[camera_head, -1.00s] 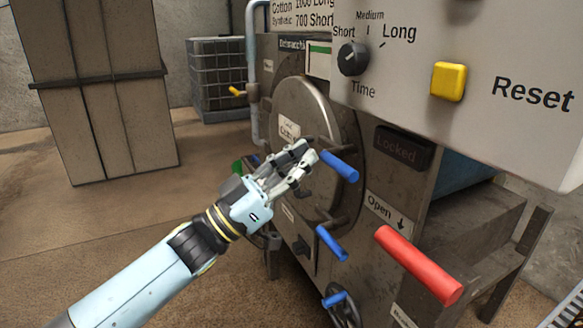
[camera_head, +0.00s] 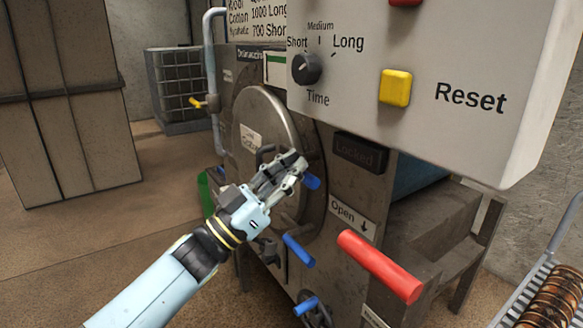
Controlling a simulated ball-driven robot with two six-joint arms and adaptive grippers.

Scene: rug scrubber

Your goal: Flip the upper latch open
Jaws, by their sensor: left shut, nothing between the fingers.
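The machine's round metal door (camera_head: 262,110) fills the middle of the view. The upper latch (camera_head: 312,182) has a blue handle at the door's right edge; most of it is hidden behind my left gripper. My left gripper (camera_head: 297,163) is shut with nothing between its fingers. Its fingertips overlap the upper latch handle in the picture; I cannot tell whether they touch it. A lower blue latch handle (camera_head: 298,250) sits below, clear of the gripper. My right gripper is out of view.
A red lever (camera_head: 380,266) sticks out at the lower right, beside the "Open" label (camera_head: 352,214). The control panel with a yellow Reset button (camera_head: 395,87) overhangs above. A blue-handled wheel (camera_head: 306,305) is at the bottom. Open floor (camera_head: 70,255) lies left.

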